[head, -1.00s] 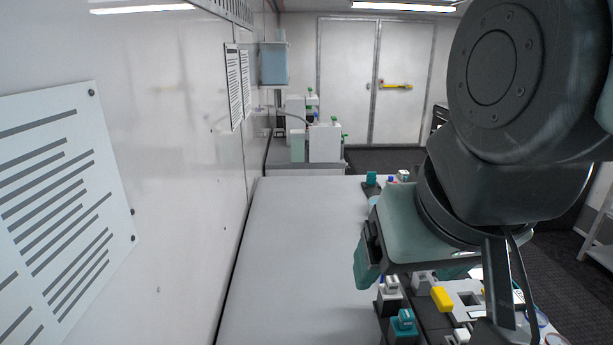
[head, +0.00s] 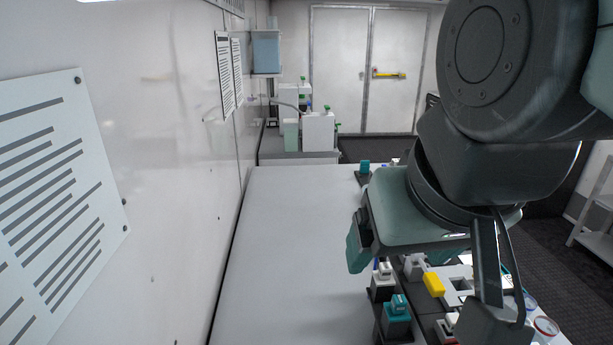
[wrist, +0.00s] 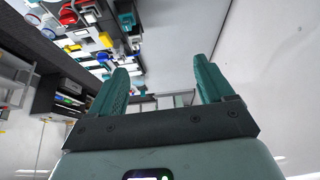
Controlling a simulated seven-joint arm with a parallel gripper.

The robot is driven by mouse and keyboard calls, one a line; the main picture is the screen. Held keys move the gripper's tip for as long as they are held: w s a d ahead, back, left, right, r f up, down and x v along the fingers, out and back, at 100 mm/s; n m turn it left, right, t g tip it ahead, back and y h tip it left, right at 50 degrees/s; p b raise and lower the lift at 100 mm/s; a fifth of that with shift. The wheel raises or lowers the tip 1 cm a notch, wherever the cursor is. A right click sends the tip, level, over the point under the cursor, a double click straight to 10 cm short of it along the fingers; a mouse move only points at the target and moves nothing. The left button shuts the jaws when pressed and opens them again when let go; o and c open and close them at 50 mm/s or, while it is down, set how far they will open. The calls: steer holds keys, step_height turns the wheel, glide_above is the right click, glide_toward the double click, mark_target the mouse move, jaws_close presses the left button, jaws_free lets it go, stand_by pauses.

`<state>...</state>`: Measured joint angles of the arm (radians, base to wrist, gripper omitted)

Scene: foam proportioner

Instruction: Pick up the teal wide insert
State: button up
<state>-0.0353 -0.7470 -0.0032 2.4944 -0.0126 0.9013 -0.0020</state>
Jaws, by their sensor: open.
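Two teal pieces show in the head view. A near teal piece (head: 398,308) stands on a dark holder at the table's right side. A far teal piece (head: 364,169) stands near the table's back edge. I cannot tell which one is the wide insert. A teal piece (wrist: 128,20) also shows among the parts at the upper left of the wrist view. My gripper (wrist: 160,74) is open, with nothing between its teal fingers. In the head view, a finger (head: 357,245) hangs over the table's right side, above and left of the near teal piece.
A yellow block (head: 433,284) and a white-topped piece (head: 382,280) stand near the near teal piece. Round clear cups (head: 545,327) sit farther right. The white table (head: 285,250) is bare on its left, beside a wall. White containers (head: 318,131) stand beyond its far end.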

steer(key=c, duration=0.5)
steer(key=n+g, duration=0.6)
steer(key=n, duration=1.2)
glide_above(400, 298)
step_height(400, 298, down, 16)
step_height(400, 298, down, 11)
